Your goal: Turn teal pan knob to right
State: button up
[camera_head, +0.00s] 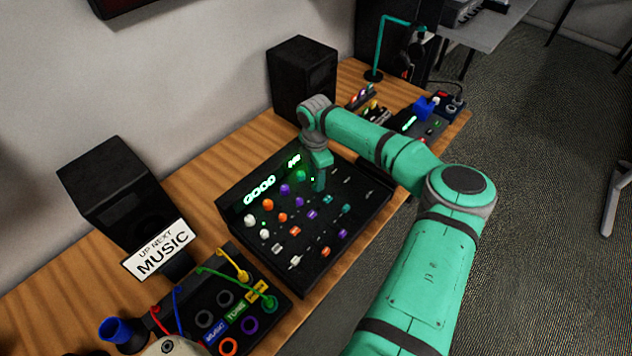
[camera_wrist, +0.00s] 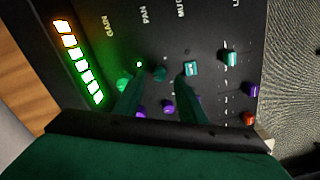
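The teal pan knob (camera_wrist: 160,74) shows in the wrist view below the PAN label, between my two fingers. My gripper (camera_wrist: 160,80) is open, with one finger on each side of the knob. I cannot tell whether either finger touches it. In the head view my gripper (camera_head: 319,186) points down over the upper right part of the black mixer (camera_head: 318,272) and hides the pan knob. A teal gain knob (camera_wrist: 123,83) is beside the left finger, and a lit teal mute button (camera_wrist: 191,68) is beside the right finger.
Purple, orange and white knob rows fill the mixer's left side. A teal fader (camera_wrist: 230,58) lies beyond the mute button. A patch panel with cables (camera_head: 247,306) stands at the front left. Black speakers (camera_head: 304,80) stand along the wall. A headphone stand (camera_head: 374,75) is behind.

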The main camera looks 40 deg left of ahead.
jog(key=shift+f, duration=1.3)
jog(key=shift+c, duration=0.3)
grip_shut()
